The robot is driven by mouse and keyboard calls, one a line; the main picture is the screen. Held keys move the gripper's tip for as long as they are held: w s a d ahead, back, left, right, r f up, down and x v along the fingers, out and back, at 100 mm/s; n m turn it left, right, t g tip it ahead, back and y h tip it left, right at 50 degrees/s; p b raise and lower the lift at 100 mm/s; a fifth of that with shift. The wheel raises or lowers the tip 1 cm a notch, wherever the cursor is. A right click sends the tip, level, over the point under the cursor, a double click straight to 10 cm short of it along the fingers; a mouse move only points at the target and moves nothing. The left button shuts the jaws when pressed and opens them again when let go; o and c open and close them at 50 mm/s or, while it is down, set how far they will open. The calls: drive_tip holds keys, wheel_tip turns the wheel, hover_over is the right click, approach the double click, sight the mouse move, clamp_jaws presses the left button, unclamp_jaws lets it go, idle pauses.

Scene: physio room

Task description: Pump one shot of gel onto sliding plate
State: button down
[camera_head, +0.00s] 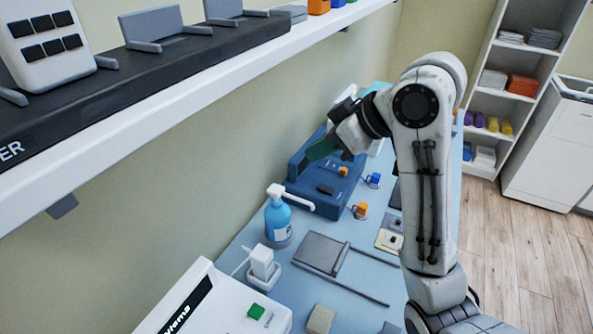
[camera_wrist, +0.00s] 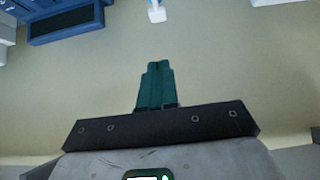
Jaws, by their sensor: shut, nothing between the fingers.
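The gel bottle (camera_head: 278,220) is blue with a white pump head and a long spout, and stands upright on the blue table by the wall. A flat grey plate (camera_head: 320,252), which looks like the sliding plate, lies on the table to the right of and nearer than the bottle, with thin dark rails beside it. My gripper (camera_head: 312,153) is raised over the dark blue device, beyond the bottle and apart from it. Its green fingers are shut and empty, also in the wrist view (camera_wrist: 157,72). A white piece (camera_wrist: 156,12) at that view's top edge may be the pump; I cannot tell.
A dark blue device (camera_head: 318,185) stands behind the bottle. A white charger-like block (camera_head: 262,263) and a white machine with a green button (camera_head: 255,311) are nearer. A wall shelf (camera_head: 200,68) overhangs at upper left. Small orange and blue items sit right of the device.

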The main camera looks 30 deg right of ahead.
drive_tip(key=b, duration=0.1)
hover_over(283, 192)
drive_tip(key=s, duration=0.1)
drive_tip(key=f, duration=0.6)
drive_tip(key=shift+d+f, duration=0.35)
drive_tip(key=shift+d, duration=0.05)
wheel_tip(283, 192, down, 2)
drive_tip(key=shift+f, duration=1.15)
drive_tip(key=shift+f, duration=1)
